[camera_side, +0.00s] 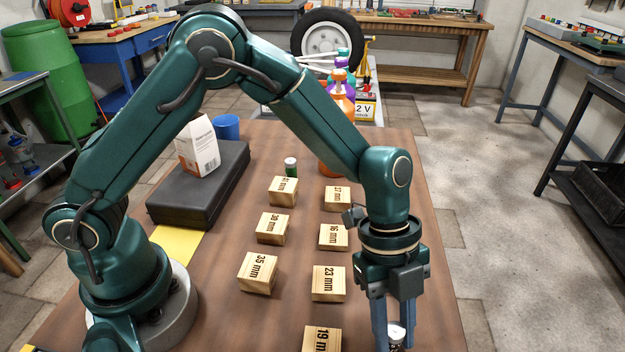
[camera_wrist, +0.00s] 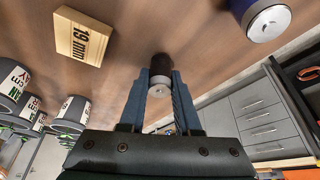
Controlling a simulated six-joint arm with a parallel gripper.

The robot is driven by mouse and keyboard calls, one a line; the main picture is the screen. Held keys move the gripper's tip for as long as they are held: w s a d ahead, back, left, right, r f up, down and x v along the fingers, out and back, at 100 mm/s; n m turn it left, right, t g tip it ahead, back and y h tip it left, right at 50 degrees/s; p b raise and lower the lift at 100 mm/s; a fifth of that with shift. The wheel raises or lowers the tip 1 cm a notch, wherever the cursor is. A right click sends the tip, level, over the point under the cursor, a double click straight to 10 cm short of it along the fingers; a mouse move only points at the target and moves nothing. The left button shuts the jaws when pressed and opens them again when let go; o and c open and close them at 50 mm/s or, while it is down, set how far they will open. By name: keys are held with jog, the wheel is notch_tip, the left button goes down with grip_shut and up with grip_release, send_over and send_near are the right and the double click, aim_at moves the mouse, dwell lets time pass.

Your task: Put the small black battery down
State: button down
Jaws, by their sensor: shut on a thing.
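My gripper (camera_side: 396,325) is low over the right front of the wooden table (camera_side: 440,325), pointing down. In the wrist view its two fingers (camera_wrist: 163,78) are shut on the small black battery (camera_wrist: 160,65), which has a dark body and a silver end. In the side view a pale round end and dark body show between the fingers at the bottom edge of the picture. The lower part of the battery is cut off there, so I cannot tell whether it touches the table. A larger dark blue battery (camera_wrist: 268,22) with a silver end is at the wrist view's upper right.
A wooden block marked 19 mm (camera_side: 321,340) is left of my gripper, also in the wrist view (camera_wrist: 83,36). The 23 mm block (camera_side: 328,283) and several other marked blocks stand farther back. A black case (camera_side: 200,185) and white box (camera_side: 198,146) are back left.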

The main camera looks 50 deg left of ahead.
jog(key=c, duration=0.6)
grip_release()
jog(key=shift+f, duration=0.1)
jog(key=a+r+n+t, duration=0.1)
jog(key=a+r+n, duration=0.2)
jog(key=a+r, duration=0.3)
jog(key=a+r+n+t, duration=0.1)
jog(key=a+r+n, duration=0.25)
jog(key=r, duration=0.55)
jog(key=shift+s+a+f+n+t+y, duration=0.1)
jog(key=shift+s+a+n+t+y, duration=0.7)
jog(key=shift+s+a+n, duration=1.3)
jog(key=shift+s+a+r+n+t+y, duration=0.1)
jog(key=shift+s+a+n+t+y, duration=0.65)
jog(key=shift+a+n, duration=1.55)
jog(key=shift+s+a+f+n+t+y, duration=0.1)
jog(key=shift+s+a+n+t+y, duration=1.05)
jog(key=shift+n, duration=2)
